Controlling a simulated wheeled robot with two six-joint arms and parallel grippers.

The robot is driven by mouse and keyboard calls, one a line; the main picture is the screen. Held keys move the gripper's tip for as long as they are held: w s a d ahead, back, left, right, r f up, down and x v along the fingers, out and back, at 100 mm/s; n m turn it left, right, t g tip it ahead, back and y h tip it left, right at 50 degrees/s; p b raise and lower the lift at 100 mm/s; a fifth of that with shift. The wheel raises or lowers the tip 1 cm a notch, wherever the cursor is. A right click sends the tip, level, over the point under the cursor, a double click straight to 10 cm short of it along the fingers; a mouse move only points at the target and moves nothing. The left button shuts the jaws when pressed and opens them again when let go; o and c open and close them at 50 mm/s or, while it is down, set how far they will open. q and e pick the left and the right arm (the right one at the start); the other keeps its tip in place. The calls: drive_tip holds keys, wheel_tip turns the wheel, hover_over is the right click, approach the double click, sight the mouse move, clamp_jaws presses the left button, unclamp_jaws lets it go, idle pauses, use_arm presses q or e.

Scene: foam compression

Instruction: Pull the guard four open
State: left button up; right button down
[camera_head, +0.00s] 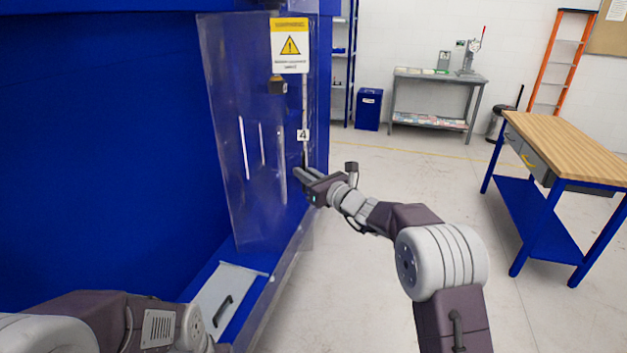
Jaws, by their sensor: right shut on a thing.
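The guard four is a clear panel (235,130) on the blue machine, with a yellow and white warning sign (290,46) at its top and a small label "4" (303,135) near its edge. The panel stands upright at an angle to the machine front. My right gripper (302,174) is at the panel's edge just below the label, shut on what seems to be the guard's handle, mostly hidden by the fingers. My left arm shows at the bottom left; its gripper is out of the picture.
A blue machine body (100,130) fills the left. A grey hatch with a black handle (222,300) lies low in front. A wood-topped workbench (570,145) stands at the right, with a blue bin (368,110) and a grey table (435,78) behind. The floor between is clear.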

use_arm(q)
drive_tip(key=shift+s+a+f, duration=0.1)
drive_tip(key=shift+a+f, duration=0.05)
drive_tip(key=shift+a, duration=0.05)
use_arm(e)
drive_tip(key=shift+s+a+r, duration=0.2)
drive_tip(key=shift+a+r, duration=0.1)
drive_tip(key=c, duration=1.8)
unclamp_jaws()
use_arm(q)
drive_tip(key=shift+a, duration=0.15)
use_arm(e)
drive_tip(key=shift+o, duration=0.2)
drive_tip(key=shift+w+a+f, duration=0.1)
drive_tip(key=shift+a, duration=0.05)
